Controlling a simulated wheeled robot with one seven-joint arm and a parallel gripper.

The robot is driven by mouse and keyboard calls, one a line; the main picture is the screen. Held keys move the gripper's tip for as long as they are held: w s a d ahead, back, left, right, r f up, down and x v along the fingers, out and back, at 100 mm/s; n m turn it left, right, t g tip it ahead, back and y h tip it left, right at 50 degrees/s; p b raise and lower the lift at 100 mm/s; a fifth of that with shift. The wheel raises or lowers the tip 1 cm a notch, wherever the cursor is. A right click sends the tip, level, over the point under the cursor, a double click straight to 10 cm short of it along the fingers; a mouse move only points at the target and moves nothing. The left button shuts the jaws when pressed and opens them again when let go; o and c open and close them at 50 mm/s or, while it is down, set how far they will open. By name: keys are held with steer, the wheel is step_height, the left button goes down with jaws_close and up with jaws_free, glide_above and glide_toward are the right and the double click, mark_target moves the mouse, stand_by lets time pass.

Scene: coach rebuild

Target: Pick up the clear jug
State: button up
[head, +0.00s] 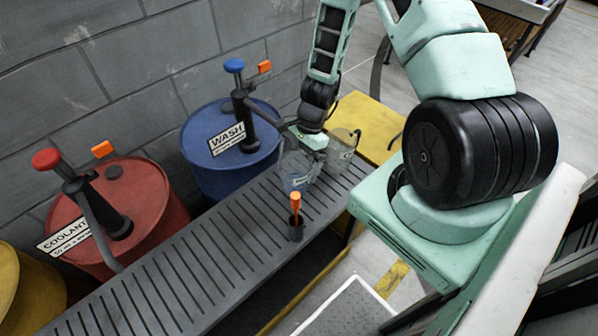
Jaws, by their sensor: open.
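A clear jug (297,180) stands on the slatted grating below the wash pump, with bluish contents or marking low on its side. A second see-through jug (343,150), with a dark handle on its right, stands just behind and to the right of it. My gripper (305,143) is open and points down at the top of the nearer jug, overlapping its rim in the picture. I cannot tell whether the fingers touch it. The gripper and wrist hide part of both jugs.
The slatted grating (190,262) runs along the drums. A small dark cup (296,231) with an orange-handled tool stands in front of the jugs. A blue wash drum (215,180) with a pump and a red coolant drum (160,205) stand behind. The grating's left part is clear.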

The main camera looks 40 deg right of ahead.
steer(key=shift+a+f, duration=0.2)
steer(key=shift+f, duration=0.2)
steer(key=c, duration=1.5)
steer(key=shift+r, duration=0.2)
